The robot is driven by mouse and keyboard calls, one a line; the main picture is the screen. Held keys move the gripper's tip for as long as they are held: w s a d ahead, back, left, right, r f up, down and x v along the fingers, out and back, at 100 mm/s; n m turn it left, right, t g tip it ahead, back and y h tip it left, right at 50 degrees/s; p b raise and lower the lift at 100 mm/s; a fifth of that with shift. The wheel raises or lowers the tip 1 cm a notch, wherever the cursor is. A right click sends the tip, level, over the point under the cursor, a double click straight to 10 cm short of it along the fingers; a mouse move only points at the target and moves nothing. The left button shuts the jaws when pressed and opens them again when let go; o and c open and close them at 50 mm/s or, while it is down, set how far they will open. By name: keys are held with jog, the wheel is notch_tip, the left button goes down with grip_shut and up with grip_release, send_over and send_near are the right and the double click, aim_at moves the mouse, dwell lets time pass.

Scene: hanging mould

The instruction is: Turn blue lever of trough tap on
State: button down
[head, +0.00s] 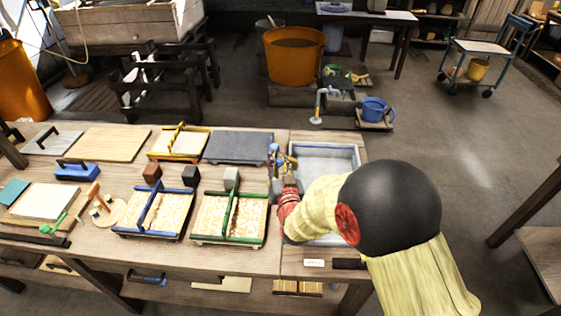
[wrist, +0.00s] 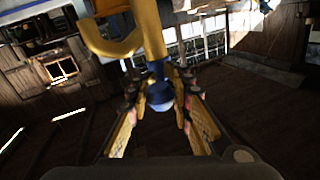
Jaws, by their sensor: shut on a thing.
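The trough tap (wrist: 150,30) is brass-yellow and crosses the top of the wrist view, its curved spout to the left. Its blue lever (wrist: 160,96) shows a round end between my fingers. My gripper (wrist: 160,104) is shut on the lever, one finger on each side. In the head view the tap (head: 290,163) stands at the left side of the grey trough (head: 352,150). The blue lever (head: 274,151) shows in part there. My arm covers the near part of the trough and most of my gripper.
Left of the trough on the wooden bench stand a green-edged mould (head: 243,218), a blue-edged mould (head: 154,213) and small dark blocks. A grey slab (head: 238,147) lies behind. An orange tub (head: 293,58) and a blue bucket (head: 374,108) stand beyond the bench.

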jog(key=shift+w+a+m+g+h+p, duration=0.15)
jog(key=shift+a+m+h, duration=0.45)
jog(key=shift+m+h, duration=1)
jog(key=shift+s+a+m+g+h+p, duration=0.2)
jog(key=shift+a+m+h, duration=0.5)
jog(key=shift+h, duration=1.5)
jog(key=shift+w+a+m+g+h+p, duration=0.2)
jog(key=shift+a+m+h, duration=0.25)
jog(key=shift+m+h, duration=1.2)
jog(key=shift+r+h, duration=0.1)
jog(key=shift+h, duration=0.35)
jog(key=c, duration=1.6)
grip_release()
jog(key=shift+o, duration=0.2)
notch_tip(320, 180, up, 10)
